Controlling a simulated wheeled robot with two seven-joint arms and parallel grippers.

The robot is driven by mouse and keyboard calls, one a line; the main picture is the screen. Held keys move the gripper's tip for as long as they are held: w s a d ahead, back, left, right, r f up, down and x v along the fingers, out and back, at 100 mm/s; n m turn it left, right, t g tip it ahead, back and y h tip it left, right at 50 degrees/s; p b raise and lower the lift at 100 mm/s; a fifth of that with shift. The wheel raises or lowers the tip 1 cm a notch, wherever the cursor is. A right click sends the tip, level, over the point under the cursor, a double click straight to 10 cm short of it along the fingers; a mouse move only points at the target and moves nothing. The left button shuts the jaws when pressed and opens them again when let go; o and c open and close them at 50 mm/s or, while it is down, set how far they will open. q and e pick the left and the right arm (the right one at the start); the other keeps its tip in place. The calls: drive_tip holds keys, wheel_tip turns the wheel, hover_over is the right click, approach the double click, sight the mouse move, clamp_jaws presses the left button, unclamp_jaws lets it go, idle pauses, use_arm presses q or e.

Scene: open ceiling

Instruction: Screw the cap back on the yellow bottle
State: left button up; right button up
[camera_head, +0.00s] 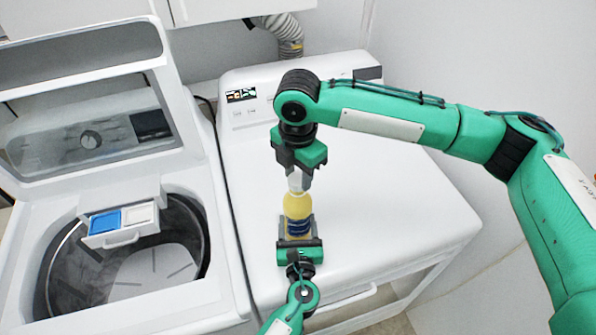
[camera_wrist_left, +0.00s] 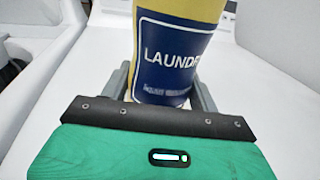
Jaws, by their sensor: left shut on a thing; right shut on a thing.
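The yellow bottle (camera_head: 298,207) stands upright above the white dryer top, with a dark blue label around its lower part. My left gripper (camera_head: 299,232) comes from the front and is shut on the bottle's lower body. In the left wrist view, the bottle's blue label (camera_wrist_left: 165,62) sits between the grey fingers (camera_wrist_left: 160,90). My right gripper (camera_head: 297,178) points down from above and is shut on the pale cap (camera_head: 295,182) at the bottle's top. The fingers partly hide the cap, so I cannot tell whether it is seated on the neck.
An open top-loading washer (camera_head: 215,290) stands at the left, with its lid raised and a blue-and-white detergent drawer (camera_head: 122,222) over the drum. The dryer top (camera_head: 385,210) is clear to the right of the bottle. A grey duct (camera_head: 288,36) runs behind.

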drive_tip(key=shift+f, duration=0.6)
